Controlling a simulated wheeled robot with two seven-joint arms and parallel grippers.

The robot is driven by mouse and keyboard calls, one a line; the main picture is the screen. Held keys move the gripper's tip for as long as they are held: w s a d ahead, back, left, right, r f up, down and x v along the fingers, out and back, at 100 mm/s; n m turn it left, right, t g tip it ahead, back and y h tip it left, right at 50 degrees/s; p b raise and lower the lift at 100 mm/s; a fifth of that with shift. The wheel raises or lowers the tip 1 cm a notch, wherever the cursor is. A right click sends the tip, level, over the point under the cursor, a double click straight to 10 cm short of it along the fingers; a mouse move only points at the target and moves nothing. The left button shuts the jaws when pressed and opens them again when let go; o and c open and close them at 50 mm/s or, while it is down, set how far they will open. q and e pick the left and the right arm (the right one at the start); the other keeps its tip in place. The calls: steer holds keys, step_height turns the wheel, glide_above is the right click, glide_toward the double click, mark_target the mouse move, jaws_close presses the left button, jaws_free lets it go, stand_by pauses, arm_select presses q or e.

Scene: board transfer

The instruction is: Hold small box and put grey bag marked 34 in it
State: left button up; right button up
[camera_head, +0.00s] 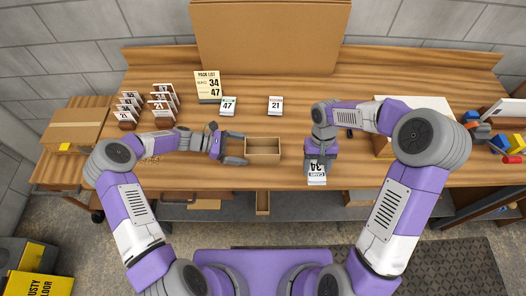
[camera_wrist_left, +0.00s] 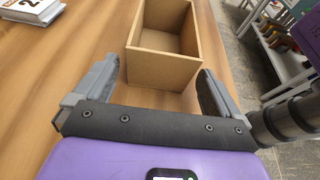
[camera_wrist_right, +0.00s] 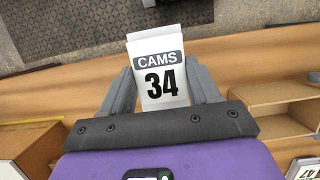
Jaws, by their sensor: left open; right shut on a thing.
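The small box (camera_head: 262,149) is an open-topped brown box on the table, in the middle of the head view. It also shows in the left wrist view (camera_wrist_left: 165,45). My left gripper (camera_head: 238,148) is open at the box's left side, and in the left wrist view its fingers are spread at the box's near end. The grey bag marked 34 (camera_head: 317,178) shows "CAMS 34" in the right wrist view (camera_wrist_right: 160,75). My right gripper (camera_wrist_right: 160,95) is shut on it, right of the box near the table's front edge. The bag's far side is hidden.
A pack list (camera_head: 208,86) reading 34 and 47 stands at the back. A bag marked 47 (camera_head: 228,106) and one marked 21 (camera_head: 275,105) are on the table behind the box. Several numbered bags (camera_head: 130,108) stand at the left. Table room between box and back bags is clear.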

mark_target(249, 150)
arm_select(q)
steer(key=shift+b+x, duration=0.35)
steer(key=shift+x, duration=1.35)
arm_select(e)
steer(key=shift+f, duration=0.45)
arm_select(q)
steer(key=c, duration=0.6)
